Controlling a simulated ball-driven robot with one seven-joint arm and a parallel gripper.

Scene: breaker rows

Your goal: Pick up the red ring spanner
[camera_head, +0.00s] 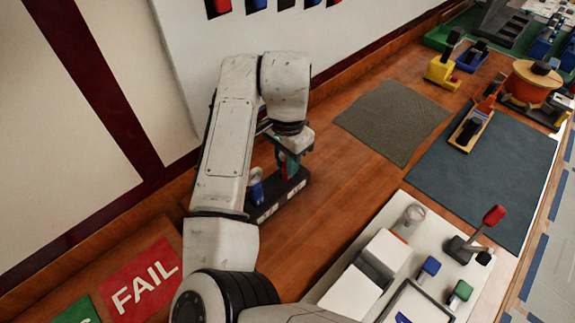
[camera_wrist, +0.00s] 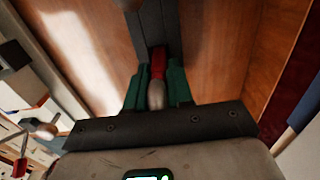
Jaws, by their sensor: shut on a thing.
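My gripper (camera_wrist: 157,72) has green fingers, shut on the red ring spanner (camera_wrist: 157,63) in the wrist view. The spanner's red part is between the fingers, and a rounded grey metal end (camera_wrist: 155,96) points toward the gripper's body. In the head view my gripper (camera_head: 287,160) points down over a dark rack (camera_head: 284,196) on the wooden bench, near the wall. The spanner is mostly hidden there by the arm and fingers. I cannot tell whether its lower end is still in the rack.
A blue-handled tool (camera_head: 256,187) stands in the rack close to my gripper's left. A white panel with switches (camera_head: 415,255) lies to the right. A grey mat (camera_head: 392,120) and a red FAIL mat (camera_head: 142,285) lie on the bench. Bare wood is right of the rack.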

